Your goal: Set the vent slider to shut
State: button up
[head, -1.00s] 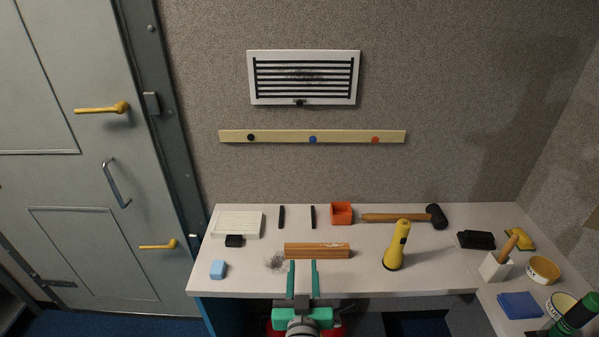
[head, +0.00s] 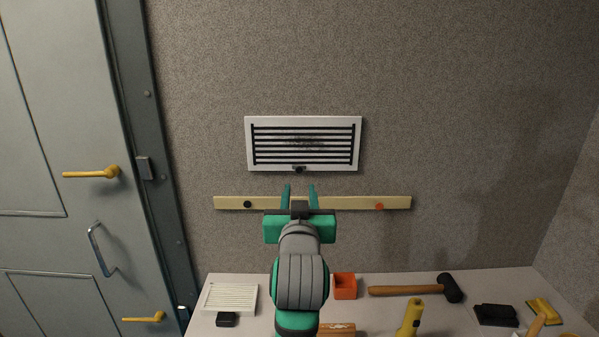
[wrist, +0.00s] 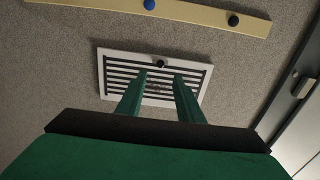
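The vent (head: 248,143) is a white framed grille with dark slats on the wall. Its slider knob (head: 299,169), small and black, sits near the middle of the vent's lower edge. My gripper (head: 300,187) is open and empty, its two green fingers pointing up at the wall just below the knob in the head view. In the wrist view, which is upside down, the vent (wrist: 205,71) lies beyond the fingers (wrist: 159,78). The knob (wrist: 160,64) shows between and past the fingertips there, apart from them.
A pale yellow rail (head: 228,203) with knobs runs below the vent; its blue knob (wrist: 149,4) is hidden behind my gripper in the head view. A desk (head: 270,280) with a mallet (head: 410,290) and an orange box (head: 345,286) is below. Wall around the vent is clear.

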aim_at(299, 170)
jog(key=w, duration=1.1)
jog(key=shift+r, duration=0.2)
jog(key=shift+s, duration=0.1)
grip_shut()
